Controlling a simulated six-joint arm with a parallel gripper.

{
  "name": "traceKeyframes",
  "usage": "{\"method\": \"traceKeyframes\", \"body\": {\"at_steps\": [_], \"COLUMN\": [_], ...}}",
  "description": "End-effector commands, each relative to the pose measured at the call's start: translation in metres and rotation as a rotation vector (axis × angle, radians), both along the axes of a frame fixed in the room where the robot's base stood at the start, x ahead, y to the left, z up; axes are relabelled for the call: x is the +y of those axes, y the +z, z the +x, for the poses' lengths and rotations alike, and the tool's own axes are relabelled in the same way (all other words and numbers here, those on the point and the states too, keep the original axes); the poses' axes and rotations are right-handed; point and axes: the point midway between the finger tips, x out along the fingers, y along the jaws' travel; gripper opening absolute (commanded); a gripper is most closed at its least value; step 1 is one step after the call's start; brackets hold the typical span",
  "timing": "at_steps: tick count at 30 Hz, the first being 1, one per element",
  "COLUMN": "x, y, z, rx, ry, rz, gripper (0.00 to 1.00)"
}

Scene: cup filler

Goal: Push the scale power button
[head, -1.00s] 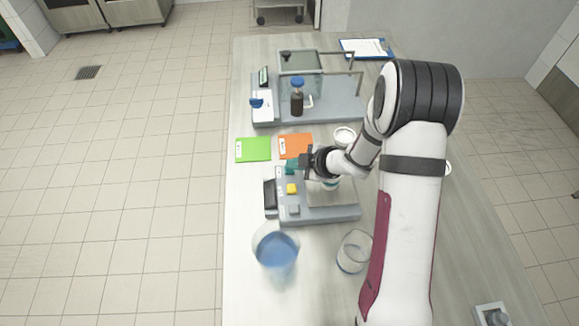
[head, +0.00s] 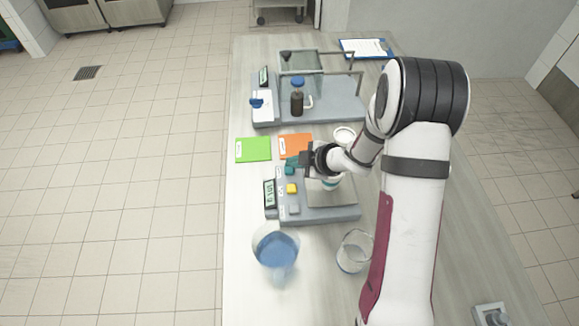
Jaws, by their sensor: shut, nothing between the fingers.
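The near scale (head: 340,214) is a grey unit with a square pan (head: 318,197) and a display (head: 268,194) at its left end. The display is lit with dark characters on pale green. Beside it are a teal button (head: 291,169), a yellow button (head: 291,188) and a grey button (head: 293,209); their labels are too small to read. My gripper (head: 304,163) is shut and empty, just right of the teal button and close to it. I cannot tell whether they touch. A small cup (head: 331,183) stands on the pan, partly hidden by my arm.
A jug of blue liquid (head: 276,250) and a clear beaker (head: 354,252) stand in front. Green (head: 253,149) and orange (head: 294,144) cards lie behind. A second scale (head: 332,106) with a brown bottle (head: 297,100) and a glass enclosure stands farther back.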

Motion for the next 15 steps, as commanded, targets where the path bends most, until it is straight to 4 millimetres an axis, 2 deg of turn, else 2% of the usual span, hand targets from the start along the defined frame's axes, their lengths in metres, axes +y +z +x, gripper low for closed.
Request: {"method": "traceKeyframes", "body": {"at_steps": [2, 12, 15], "x": [0.000, 0.000, 0.000], "y": [0.003, 0.049, 0.058], "z": [0.000, 0.001, 0.000], "rx": [-0.001, -0.004, -0.002], "ry": [-0.001, 0.000, 0.000], "rz": [0.000, -0.001, 0.000], "gripper": [0.00, 0.00, 0.00]}}
